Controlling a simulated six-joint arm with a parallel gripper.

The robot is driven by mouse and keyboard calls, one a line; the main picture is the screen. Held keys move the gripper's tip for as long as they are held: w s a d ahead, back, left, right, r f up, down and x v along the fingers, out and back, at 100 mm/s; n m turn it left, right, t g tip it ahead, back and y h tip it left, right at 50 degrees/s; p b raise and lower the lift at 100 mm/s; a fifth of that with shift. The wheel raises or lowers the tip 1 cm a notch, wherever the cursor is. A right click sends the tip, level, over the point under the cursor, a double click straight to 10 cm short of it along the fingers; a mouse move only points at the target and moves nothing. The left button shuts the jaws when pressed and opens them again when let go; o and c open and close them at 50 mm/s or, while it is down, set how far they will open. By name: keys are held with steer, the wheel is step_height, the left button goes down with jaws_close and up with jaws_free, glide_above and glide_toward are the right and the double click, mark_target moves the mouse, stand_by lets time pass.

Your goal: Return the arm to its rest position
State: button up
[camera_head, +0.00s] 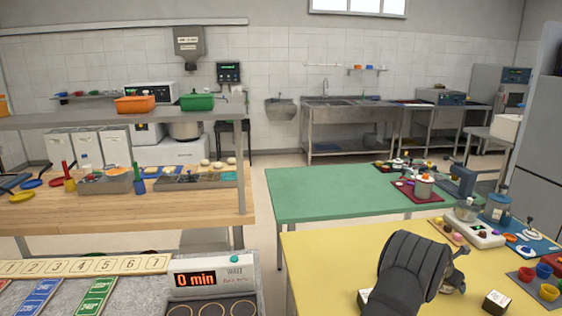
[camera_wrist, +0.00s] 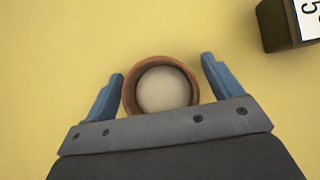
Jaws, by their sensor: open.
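My gripper (camera_wrist: 163,69) is open, with its two blue fingers spread apart in the wrist view. A round brown cup or bowl (camera_wrist: 129,92) holding a pale, smooth ball (camera_wrist: 164,90) lies between the fingers, low in the gap. There is a gap beside each fingertip, and I cannot tell how far below the gripper the bowl is. In the head view my dark arm (camera_head: 408,268) reaches over the yellow table (camera_head: 325,255), and it hides the fingers and the bowl.
A dark block with a white numbered face (camera_wrist: 282,25) stands near the gripper; a similar block (camera_head: 496,301) shows in the head view. Coloured cups (camera_head: 548,291), a white tray (camera_head: 470,233) and a blue mat (camera_head: 522,243) crowd the right. The yellow table's left part is clear.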

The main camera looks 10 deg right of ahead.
steer(key=shift+r, duration=0.3)
